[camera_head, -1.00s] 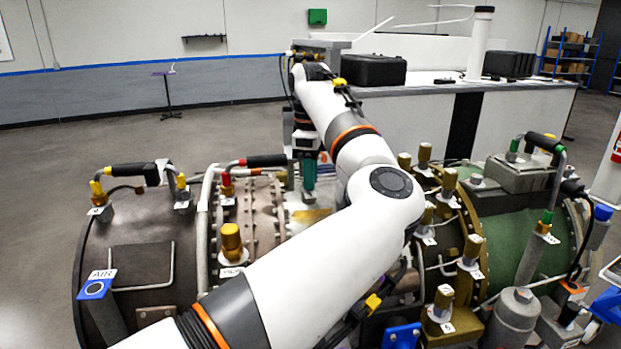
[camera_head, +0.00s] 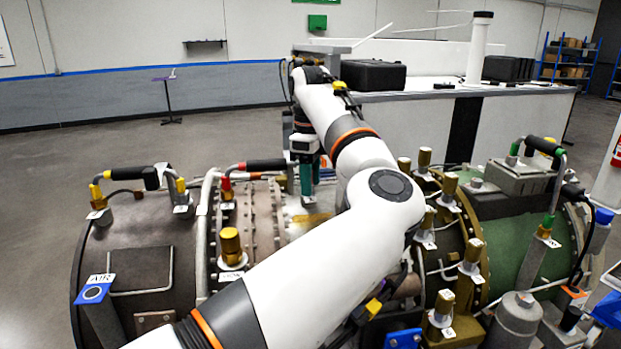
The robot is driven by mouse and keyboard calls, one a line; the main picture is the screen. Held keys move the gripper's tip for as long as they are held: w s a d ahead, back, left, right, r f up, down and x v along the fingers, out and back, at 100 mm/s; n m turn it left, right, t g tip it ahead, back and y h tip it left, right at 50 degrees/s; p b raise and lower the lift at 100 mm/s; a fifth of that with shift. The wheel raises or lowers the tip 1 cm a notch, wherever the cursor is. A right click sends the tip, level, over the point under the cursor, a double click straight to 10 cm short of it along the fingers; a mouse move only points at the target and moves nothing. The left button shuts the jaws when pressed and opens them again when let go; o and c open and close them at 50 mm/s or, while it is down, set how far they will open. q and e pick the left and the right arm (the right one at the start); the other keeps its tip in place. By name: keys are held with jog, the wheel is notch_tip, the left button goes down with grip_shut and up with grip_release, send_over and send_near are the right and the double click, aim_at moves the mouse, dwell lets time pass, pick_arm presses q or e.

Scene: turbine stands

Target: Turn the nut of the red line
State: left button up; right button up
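The red line is a pipe with a black sleeve (camera_head: 266,164) on top of the left turbine section. Its left end bends down to a red nut (camera_head: 227,184) above a brass fitting. Its right end runs toward my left gripper (camera_head: 309,178) and is partly hidden there. My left gripper points down with teal fingers just right of the sleeve's end. The arm covers part of the space behind it, and I cannot tell whether the fingers are apart or touching anything. My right gripper is not in view.
Another black-sleeved line with yellow ends (camera_head: 130,174) stands at left. A brass fitting (camera_head: 230,245) rises in front of the red line. A green turbine section (camera_head: 510,235) with several brass fittings is at right. A white counter (camera_head: 400,135) stands behind.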

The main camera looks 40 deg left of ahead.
pick_arm(q)
jog(key=shift+r, duration=0.1)
jog(key=shift+r, duration=0.3)
notch_tip(320, 180, up, 10)
jog(key=shift+r, duration=0.6)
jog(key=shift+w, duration=0.1)
